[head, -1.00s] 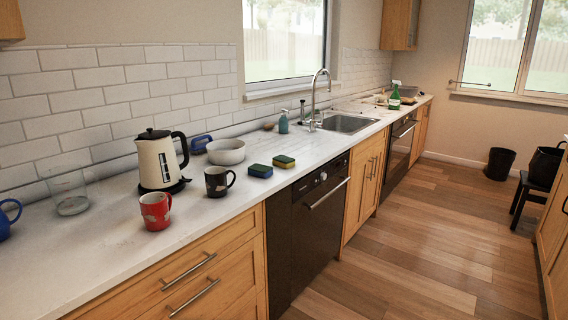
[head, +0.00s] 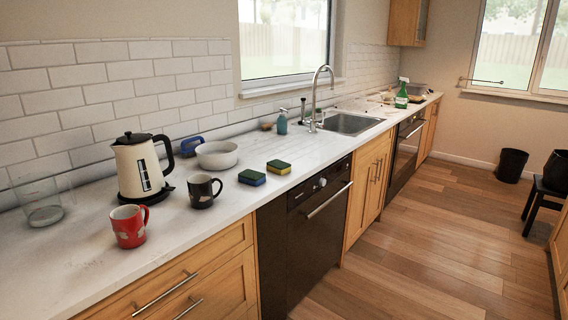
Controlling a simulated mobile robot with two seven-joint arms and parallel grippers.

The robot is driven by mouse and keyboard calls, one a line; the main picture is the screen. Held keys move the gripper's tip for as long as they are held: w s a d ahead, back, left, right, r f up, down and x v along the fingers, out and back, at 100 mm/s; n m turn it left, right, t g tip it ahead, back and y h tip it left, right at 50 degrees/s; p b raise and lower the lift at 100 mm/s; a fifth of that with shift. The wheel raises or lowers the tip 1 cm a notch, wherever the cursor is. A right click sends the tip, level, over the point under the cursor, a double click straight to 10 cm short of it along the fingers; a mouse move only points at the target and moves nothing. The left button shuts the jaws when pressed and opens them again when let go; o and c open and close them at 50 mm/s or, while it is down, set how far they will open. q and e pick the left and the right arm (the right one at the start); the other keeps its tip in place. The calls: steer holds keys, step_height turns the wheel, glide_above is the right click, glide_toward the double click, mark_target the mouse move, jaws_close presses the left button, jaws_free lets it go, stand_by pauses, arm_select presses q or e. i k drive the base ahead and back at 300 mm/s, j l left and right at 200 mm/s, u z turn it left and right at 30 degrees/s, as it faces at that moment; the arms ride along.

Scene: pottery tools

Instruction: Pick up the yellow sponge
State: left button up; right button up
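The yellow sponge (head: 280,168) lies flat on the white countertop, with a dark green top and a yellow side showing. Just left of it, a little apart, lies a similar sponge (head: 252,178) with a green top and a blue side. Both are left of the sink, above the dark dishwasher. Neither of my grippers is in view.
A black mug (head: 203,190), red mug (head: 129,226), kettle (head: 141,167), glass jar (head: 41,204) and white bowl (head: 217,154) stand left of the sponges. The sink (head: 350,123) lies beyond. The wooden floor (head: 430,240) before the counter is clear.

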mark_target(280, 168)
steer(key=i+l, duration=0.35)
steer(key=i, duration=0.2)
steer(key=i+l, duration=0.75)
steer(key=i, duration=0.3)
steer(key=u, duration=0.05)
